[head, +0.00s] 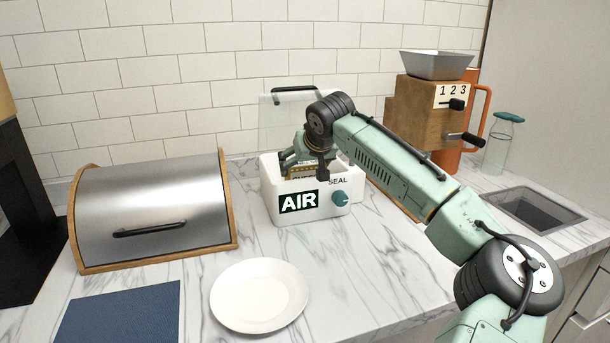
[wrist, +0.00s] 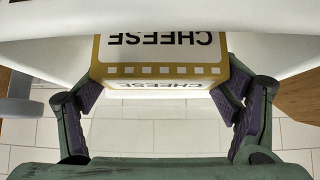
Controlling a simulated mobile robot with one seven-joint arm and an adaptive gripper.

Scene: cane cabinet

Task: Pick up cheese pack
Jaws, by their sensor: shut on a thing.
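The cheese pack (wrist: 158,50) is a yellow and white box lettered CHEESE, upside down in the wrist view. My gripper (wrist: 160,92) has a finger at each side of the pack and is shut on it. In the head view the pack (head: 303,171) shows only as a small yellow strip at the top of a white box marked AIR and SEAL (head: 335,205). My gripper (head: 300,160) reaches down into that box's open top. The lower part of the pack is hidden by the box's front wall.
The box's clear lid (head: 285,120) stands raised behind my gripper. A steel bread bin (head: 150,205) is to the left, a white plate (head: 258,295) in front, and a wooden grinder (head: 425,110) at the back right. A sink (head: 535,215) lies far right.

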